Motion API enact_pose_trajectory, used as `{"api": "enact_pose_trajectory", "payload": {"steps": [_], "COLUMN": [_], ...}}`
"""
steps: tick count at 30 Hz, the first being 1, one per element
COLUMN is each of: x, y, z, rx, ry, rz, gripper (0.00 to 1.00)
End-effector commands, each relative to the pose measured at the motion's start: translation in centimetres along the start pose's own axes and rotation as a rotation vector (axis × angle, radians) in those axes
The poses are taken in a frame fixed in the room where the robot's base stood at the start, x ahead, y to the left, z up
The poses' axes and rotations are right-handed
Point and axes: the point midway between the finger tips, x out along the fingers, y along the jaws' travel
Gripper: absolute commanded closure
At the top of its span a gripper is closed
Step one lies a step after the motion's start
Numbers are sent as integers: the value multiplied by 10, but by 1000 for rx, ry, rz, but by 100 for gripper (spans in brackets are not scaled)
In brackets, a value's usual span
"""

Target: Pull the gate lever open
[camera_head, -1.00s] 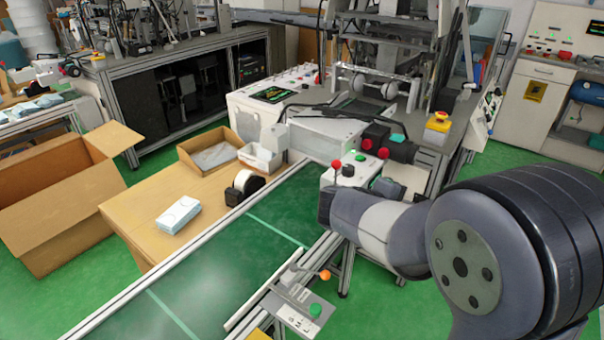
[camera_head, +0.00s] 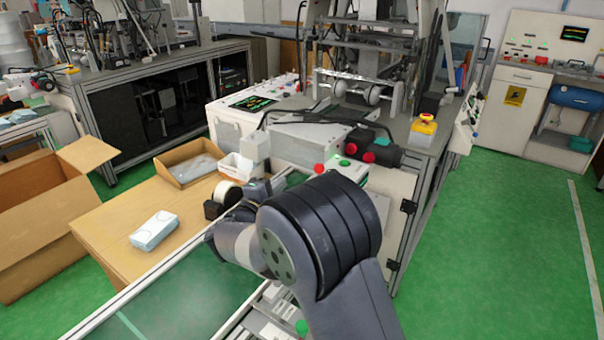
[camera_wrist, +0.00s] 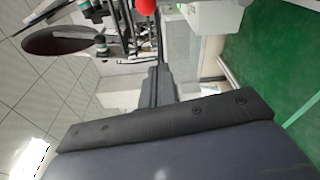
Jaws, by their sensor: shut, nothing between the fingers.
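A red ball knob (camera_head: 319,169) stands at the small control box by the machine, just beyond my arm. A red ball also shows at the top edge of the wrist view (camera_wrist: 146,6), past the fingertips. I cannot tell for certain whether it belongs to the gate lever. The orange-knobbed lever beside the conveyor, seen earlier, is hidden behind my arm; the green button (camera_head: 301,327) near it still shows. My gripper (camera_wrist: 156,72) is shut and empty, pointing towards the red ball without visible contact. In the head view, my arm mostly hides it.
The green conveyor (camera_head: 185,300) runs beneath my arm. A wooden table (camera_head: 110,222) at left holds a mask pack (camera_head: 154,231) and a cardboard tray (camera_head: 190,165). The machine's dark cylinder with red caps (camera_head: 370,150) is close beyond my arm. Open floor lies to the right.

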Motion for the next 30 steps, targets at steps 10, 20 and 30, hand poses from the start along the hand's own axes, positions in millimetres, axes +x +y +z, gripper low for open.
{"api": "enact_pose_trajectory", "payload": {"steps": [10, 20, 30], "x": [52, 95, 86], "y": [0, 1, 0], "z": [2, 15, 38], "rx": [0, -2, -1], "ry": [-6, -1, -1], "rz": [-2, -1, -2], "gripper": [100, 100, 100]}}
